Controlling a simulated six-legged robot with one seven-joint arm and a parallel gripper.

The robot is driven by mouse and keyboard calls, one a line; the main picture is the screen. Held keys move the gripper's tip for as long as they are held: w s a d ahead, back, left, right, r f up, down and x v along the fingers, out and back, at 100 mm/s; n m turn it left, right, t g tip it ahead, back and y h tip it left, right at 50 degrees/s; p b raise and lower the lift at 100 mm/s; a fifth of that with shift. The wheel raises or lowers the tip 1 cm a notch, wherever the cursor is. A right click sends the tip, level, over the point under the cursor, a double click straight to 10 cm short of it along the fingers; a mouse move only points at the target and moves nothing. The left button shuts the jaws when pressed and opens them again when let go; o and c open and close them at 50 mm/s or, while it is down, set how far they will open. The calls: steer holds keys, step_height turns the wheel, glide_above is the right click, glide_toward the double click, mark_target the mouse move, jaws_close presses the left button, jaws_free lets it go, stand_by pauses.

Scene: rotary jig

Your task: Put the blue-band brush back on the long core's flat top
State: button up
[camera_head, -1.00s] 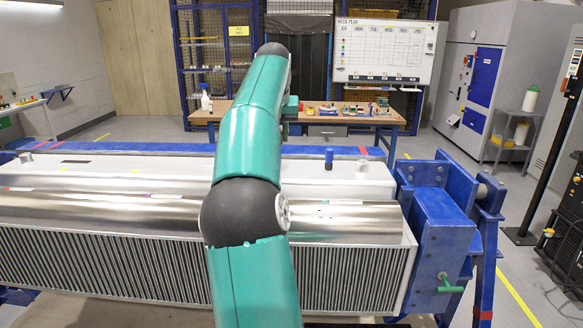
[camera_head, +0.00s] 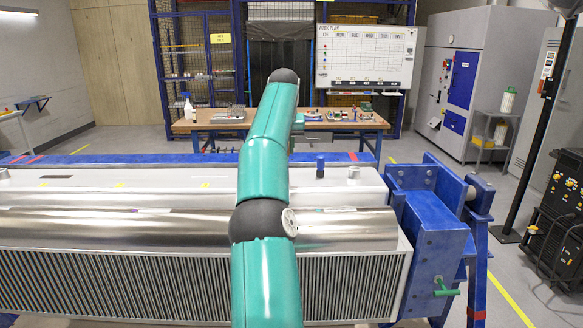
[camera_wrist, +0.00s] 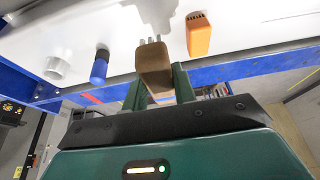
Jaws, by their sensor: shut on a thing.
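The long core has a white flat top (camera_head: 150,180), a polished cylinder along its near side and a finned front. In the wrist view my gripper (camera_wrist: 157,85) is shut on a tan, wood-like piece (camera_wrist: 154,68) with several pale metal prongs at its far end. The flat top also shows in the wrist view (camera_wrist: 240,28), close beyond the piece; contact cannot be told. In the head view my arm hides the gripper and the held piece.
A blue capped post (camera_head: 320,166) and a pale stub (camera_head: 353,174) stand near the top's right end. An orange block (camera_wrist: 199,34) is close to the held piece. A blue stand (camera_head: 425,225) flanks the core. A workbench (camera_head: 280,122) is behind.

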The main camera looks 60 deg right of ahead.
glide_above(292, 175)
steer(key=a, duration=0.1)
steer(key=f, duration=0.3)
steer(key=s+f, duration=0.1)
steer(key=f, duration=0.1)
steer(key=shift+a+f, duration=0.1)
steer(key=shift+f, duration=0.1)
steer(key=shift+w+a+f, duration=0.15)
steer(key=shift+w+f, duration=0.05)
steer(key=shift+f, duration=1.1)
steer(key=shift+f, duration=0.2)
steer(key=o, duration=0.9)
steer(key=shift+o, duration=0.2)
steer(key=shift+r, duration=0.1)
